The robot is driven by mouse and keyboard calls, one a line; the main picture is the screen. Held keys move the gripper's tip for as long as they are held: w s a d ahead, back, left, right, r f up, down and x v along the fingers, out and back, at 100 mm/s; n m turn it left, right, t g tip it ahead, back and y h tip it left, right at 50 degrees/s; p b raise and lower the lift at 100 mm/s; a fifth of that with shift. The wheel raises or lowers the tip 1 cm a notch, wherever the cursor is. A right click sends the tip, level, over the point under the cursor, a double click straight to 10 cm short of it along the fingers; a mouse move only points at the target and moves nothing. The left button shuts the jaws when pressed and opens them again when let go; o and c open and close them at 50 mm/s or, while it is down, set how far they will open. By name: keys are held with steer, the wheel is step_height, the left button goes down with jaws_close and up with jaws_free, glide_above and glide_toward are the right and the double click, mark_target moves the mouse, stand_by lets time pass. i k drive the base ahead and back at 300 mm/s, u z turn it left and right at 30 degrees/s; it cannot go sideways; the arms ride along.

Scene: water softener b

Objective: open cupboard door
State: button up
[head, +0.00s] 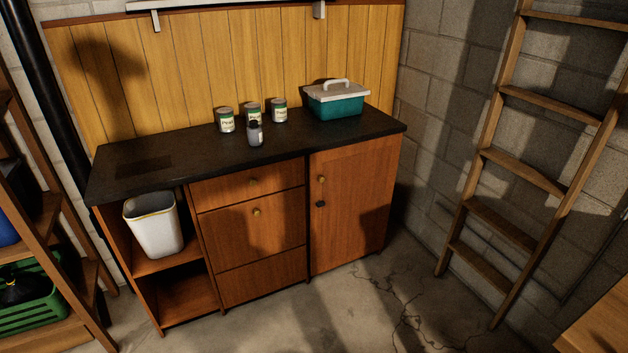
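The wooden cupboard door (350,215) is at the right end of a low cabinet under a black worktop. It looks shut, flush with the cabinet front. A round brass-coloured knob (322,180) sits near its upper left edge. A small dark fitting (320,204), perhaps a lock, sits just below the knob. A shadow falls across the lower right of the door. My gripper does not show in the head view.
Drawers (250,227) and an open shelf with a white bin (154,225) are left of the door. Cans, a bottle (255,134) and a teal box (335,101) stand on the worktop (190,148). A ladder (520,170) leans at right. The floor (350,305) in front is clear.

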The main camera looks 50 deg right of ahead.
mark_target(355, 182)
steer(key=i, duration=0.85)
steer(key=z, duration=0.05)
